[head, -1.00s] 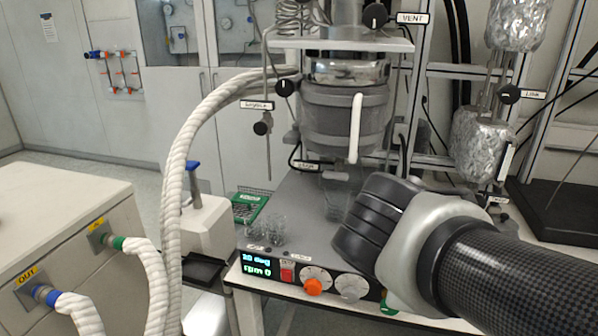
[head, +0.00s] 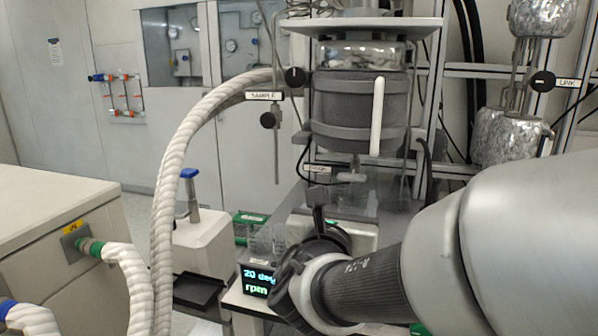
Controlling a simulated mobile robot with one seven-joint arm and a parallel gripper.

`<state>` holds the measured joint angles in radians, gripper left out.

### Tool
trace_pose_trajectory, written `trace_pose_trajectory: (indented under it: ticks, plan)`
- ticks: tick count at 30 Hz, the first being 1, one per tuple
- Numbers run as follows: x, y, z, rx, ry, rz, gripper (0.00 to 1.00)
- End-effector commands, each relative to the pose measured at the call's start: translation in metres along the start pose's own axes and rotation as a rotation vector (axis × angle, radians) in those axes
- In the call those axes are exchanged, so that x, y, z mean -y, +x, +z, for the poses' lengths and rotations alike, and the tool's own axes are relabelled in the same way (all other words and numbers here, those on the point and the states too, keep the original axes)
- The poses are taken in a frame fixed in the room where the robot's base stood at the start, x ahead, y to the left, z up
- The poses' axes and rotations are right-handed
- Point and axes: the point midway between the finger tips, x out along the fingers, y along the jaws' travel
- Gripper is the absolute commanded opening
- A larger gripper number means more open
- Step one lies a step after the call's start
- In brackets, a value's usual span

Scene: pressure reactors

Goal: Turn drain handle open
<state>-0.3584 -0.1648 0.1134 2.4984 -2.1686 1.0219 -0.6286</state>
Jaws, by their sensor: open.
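The grey jacketed reactor vessel (head: 358,112) hangs in its frame in the middle of the head view. The DRAIN label (head: 317,168) and a small pale drain fitting (head: 351,177) are below it. My gripper (head: 318,200) is just below the label, near the bottom outlet, at the end of my arm. A dark upright part of it shows; the fingertips are hard to make out. It is open, with nothing seen held. I cannot tell whether it touches the drain handle, whose exact position is unclear.
A thick white hose (head: 170,190) arches left of the vessel. The control box display (head: 258,282) is below, partly covered by my arm. The SAMPLE valve (head: 268,120) sits left of the vessel. A foil-wrapped vessel (head: 508,135) and frame bars are at right.

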Motion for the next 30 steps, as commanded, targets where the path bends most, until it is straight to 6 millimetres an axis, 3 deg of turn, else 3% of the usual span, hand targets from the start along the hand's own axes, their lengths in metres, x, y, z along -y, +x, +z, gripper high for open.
trace_pose_trajectory:
  ticks: [9,15,27,30]
  plan:
    - [0.001,0.068,-0.004,0.001,0.001,-0.004,0.69]
    - [0.001,0.094,-0.003,0.0,0.001,-0.003,0.69]
    - [0.001,0.102,-0.002,0.001,0.002,-0.002,0.69]
    - [0.001,0.102,-0.002,0.001,0.002,-0.002,0.55]
